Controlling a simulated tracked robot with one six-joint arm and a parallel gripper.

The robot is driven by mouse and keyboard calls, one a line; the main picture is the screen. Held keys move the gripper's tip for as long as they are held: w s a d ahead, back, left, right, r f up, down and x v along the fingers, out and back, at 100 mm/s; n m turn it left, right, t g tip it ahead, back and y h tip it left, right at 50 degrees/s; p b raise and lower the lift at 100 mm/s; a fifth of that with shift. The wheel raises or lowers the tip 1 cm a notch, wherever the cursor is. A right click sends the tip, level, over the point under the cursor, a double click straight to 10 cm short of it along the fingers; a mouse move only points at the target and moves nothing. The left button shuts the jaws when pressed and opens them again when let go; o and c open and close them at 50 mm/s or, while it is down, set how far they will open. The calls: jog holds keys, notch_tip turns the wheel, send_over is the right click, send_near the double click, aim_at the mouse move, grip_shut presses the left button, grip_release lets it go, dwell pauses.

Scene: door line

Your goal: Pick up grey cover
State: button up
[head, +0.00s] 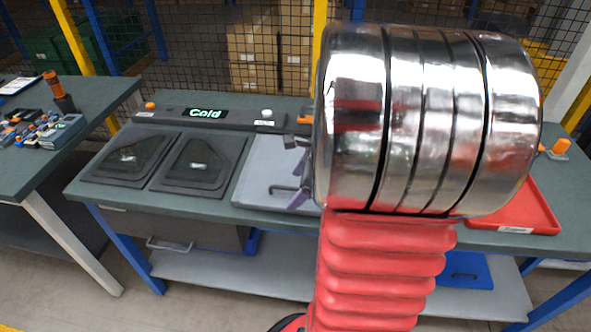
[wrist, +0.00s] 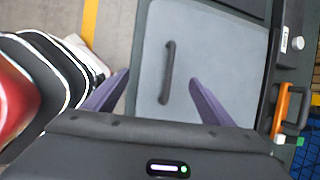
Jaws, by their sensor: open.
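In the head view my gripper (head: 301,172) shows only partly, above the cover and close to the handle. I cannot tell the gap between the fingers and the handle.
Two dark trays (head: 128,156) (head: 200,163) lie left of the cover. A black bar with a "Cold" display (head: 206,113) runs behind them. A red tray (head: 517,209) sits at the right. An orange part (wrist: 281,109) stands beside the cover. A side table (head: 30,165) holds small parts.

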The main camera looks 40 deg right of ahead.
aim_at(287, 199)
jog(key=shift+x, duration=2.45)
jog(key=shift+c, duration=0.6)
jog(key=shift+s+a+f, duration=0.1)
jog(key=c, duration=1.7)
grip_shut()
notch_tip(287, 199, up, 10)
